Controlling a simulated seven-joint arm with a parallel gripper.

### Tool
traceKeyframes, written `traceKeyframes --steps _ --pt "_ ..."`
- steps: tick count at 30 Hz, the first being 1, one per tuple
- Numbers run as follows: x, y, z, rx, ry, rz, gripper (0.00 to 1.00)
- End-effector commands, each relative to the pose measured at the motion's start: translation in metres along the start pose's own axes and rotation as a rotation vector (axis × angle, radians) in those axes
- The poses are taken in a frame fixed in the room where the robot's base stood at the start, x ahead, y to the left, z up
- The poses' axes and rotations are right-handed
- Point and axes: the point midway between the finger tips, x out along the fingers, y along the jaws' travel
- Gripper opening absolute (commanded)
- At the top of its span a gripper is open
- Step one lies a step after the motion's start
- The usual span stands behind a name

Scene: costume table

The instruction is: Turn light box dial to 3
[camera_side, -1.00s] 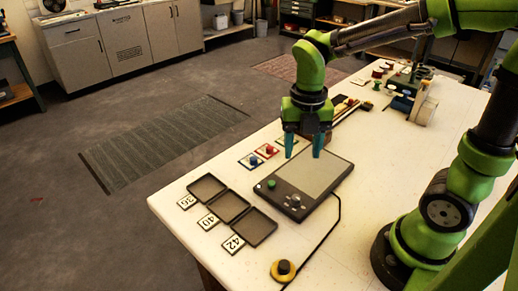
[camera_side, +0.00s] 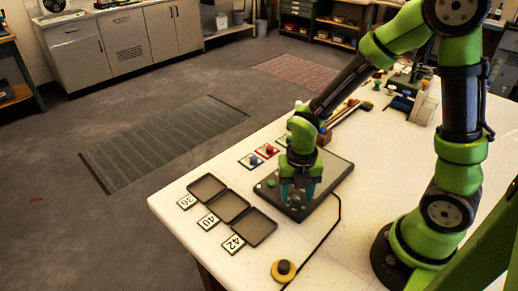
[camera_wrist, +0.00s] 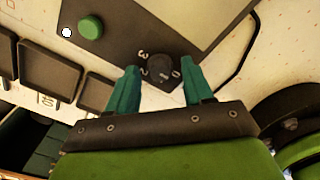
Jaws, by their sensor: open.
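The light box (camera_side: 328,188) is a dark slab with a pale panel, lying on the white table. Its dial is a dark round knob (camera_wrist: 156,72) at one corner in the wrist view, with numbers such as 3, 2 and 0 around it; the pointer is too small to read surely. A green button (camera_wrist: 91,27) sits on the same dark border. My gripper (camera_wrist: 162,84) is open, with its teal fingertips on either side of the dial, apart from it as far as I can tell. In the side view my gripper (camera_side: 297,199) is low over the light box and hides the dial.
Three dark trays (camera_side: 228,207) with cards 36, 40 and 42 lie left of the light box. A yellow round button (camera_side: 283,270) with a black cable lies near the front. Small coloured pieces (camera_side: 267,151) and brushes lie behind.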

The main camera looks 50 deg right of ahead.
Motion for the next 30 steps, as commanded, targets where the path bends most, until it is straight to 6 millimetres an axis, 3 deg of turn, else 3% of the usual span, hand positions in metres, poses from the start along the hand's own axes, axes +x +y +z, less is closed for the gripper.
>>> traceKeyframes --steps 4,14,23,30 --pt "-0.0002 0.0 0.0001 0.0 0.0 0.0 0.48" --pt "-0.0006 0.0001 0.0002 -0.001 -0.001 0.0 0.0" --pt "-0.0008 0.0002 0.0004 0.031 -0.001 0.0 0.0" --pt "-0.0009 0.0001 0.0007 0.161 -0.001 0.0 0.0"
